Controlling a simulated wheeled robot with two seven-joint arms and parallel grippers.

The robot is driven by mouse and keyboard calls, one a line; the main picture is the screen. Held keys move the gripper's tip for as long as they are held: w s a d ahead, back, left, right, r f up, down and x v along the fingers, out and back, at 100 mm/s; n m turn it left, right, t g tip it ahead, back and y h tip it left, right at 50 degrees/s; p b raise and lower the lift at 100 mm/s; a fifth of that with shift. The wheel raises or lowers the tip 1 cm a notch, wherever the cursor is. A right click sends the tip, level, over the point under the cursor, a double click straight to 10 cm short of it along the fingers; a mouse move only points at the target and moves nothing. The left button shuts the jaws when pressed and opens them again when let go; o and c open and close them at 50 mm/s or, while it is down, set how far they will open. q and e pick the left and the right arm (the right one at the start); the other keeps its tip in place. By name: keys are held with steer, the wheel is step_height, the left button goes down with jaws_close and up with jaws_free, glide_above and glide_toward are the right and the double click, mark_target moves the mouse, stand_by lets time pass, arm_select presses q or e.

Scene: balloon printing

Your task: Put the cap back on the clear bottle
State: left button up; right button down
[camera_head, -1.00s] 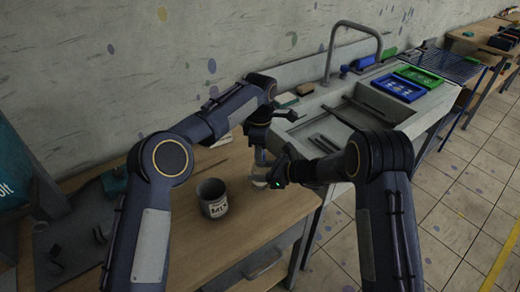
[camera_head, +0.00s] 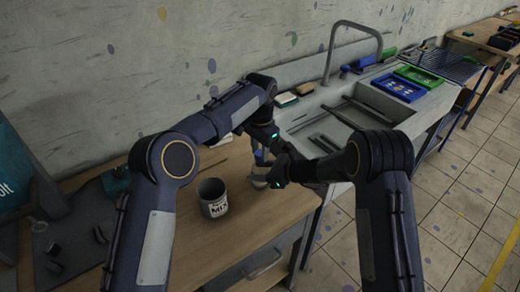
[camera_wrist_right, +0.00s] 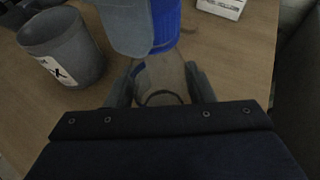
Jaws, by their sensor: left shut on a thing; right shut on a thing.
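The clear bottle (camera_wrist_right: 160,80) is between the fingers of my right gripper (camera_wrist_right: 162,88), which is shut on it. In the head view the bottle (camera_head: 258,182) stands near the table's right end, partly hidden by my right gripper (camera_head: 268,180). The blue cap (camera_wrist_right: 166,24) is at the bottle's top end in the right wrist view. A grey finger of my left gripper (camera_wrist_right: 128,26) lies against the cap, and that gripper is shut on it. In the head view my left gripper (camera_head: 262,150) is just above the bottle. I cannot tell whether cap and bottle touch.
A grey labelled cup (camera_head: 213,198) stands on the wooden table (camera_head: 200,255), left of the bottle. A sink (camera_head: 350,125) with a tap adjoins the table at the right. A small white box (camera_wrist_right: 222,8) lies beyond the bottle. The table front is clear.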

arm_select(q)
steer(key=m, duration=1.1)
steer(key=shift+m, duration=0.4)
steer(key=o, duration=1.1)
steer(key=shift+r, duration=2.25)
steer(key=shift+c, duration=0.5)
